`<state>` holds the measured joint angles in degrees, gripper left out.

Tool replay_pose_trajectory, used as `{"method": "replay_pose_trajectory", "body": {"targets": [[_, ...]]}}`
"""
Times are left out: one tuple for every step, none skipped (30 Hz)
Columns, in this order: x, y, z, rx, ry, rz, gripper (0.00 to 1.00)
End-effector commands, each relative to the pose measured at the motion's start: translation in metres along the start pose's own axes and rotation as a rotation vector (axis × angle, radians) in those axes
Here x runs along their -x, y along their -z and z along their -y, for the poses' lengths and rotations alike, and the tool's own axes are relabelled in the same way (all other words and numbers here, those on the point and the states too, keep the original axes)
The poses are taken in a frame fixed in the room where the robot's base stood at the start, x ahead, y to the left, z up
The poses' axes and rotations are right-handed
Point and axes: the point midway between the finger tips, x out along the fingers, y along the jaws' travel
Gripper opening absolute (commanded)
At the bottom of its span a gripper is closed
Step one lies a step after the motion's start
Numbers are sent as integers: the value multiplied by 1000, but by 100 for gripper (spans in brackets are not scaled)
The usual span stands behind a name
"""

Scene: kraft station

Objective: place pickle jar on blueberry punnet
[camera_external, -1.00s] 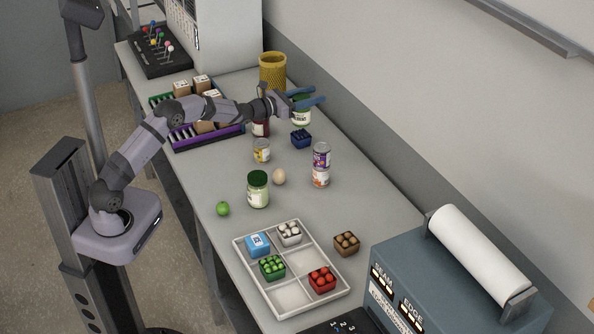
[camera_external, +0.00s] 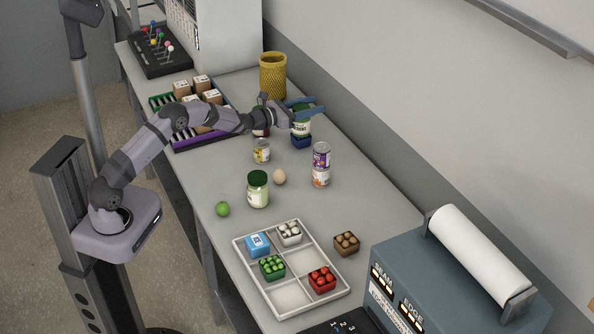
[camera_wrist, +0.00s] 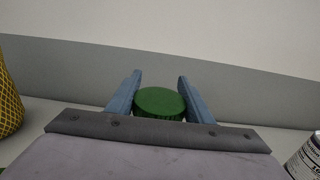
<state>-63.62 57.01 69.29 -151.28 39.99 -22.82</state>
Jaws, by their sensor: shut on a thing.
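My gripper (camera_external: 308,108) is shut on a jar with a green lid and a pale label, taken to be the pickle jar (camera_external: 301,127). In the wrist view its green lid (camera_wrist: 160,102) sits between the two blue fingers (camera_wrist: 160,80). The jar is upright, directly above the dark blue blueberry punnet (camera_external: 301,142) in the external view. The jar's base meets the punnet's top edge in the picture; I cannot tell whether they touch. The jar hides most of the punnet's top. The punnet is not visible in the wrist view.
Stacked cans (camera_external: 321,165), a small can (camera_external: 262,151), an egg (camera_external: 279,177), another green-lidded jar (camera_external: 258,190) and a lime (camera_external: 222,209) stand nearer. A yellow mesh bin (camera_external: 272,76) is behind. A white divided tray (camera_external: 290,297) holds several punnets. The wall runs along the right.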

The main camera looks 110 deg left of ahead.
Motion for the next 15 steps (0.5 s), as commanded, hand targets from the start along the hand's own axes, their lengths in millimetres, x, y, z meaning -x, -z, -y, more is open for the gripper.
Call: {"method": "replay_pose_trajectory", "body": {"targets": [[0, -1, 0, -1, 1, 6, 9], [0, 1, 0, 0, 0, 0, 51], [0, 1, 0, 0, 0, 0, 61], [0, 1, 0, 0, 0, -1, 65], [0, 1, 0, 0, 0, -1, 65], [0, 1, 0, 0, 0, -1, 65], [0, 1, 0, 0, 0, -1, 65], [0, 1, 0, 0, 0, -1, 65], [0, 1, 0, 0, 0, -1, 65], [0, 1, 0, 0, 0, -1, 65], [0, 1, 0, 0, 0, -1, 65], [0, 1, 0, 0, 0, -1, 65], [0, 1, 0, 0, 0, -1, 65], [0, 0, 0, 0, 0, -1, 65], [0, 0, 0, 0, 0, -1, 65]]}}
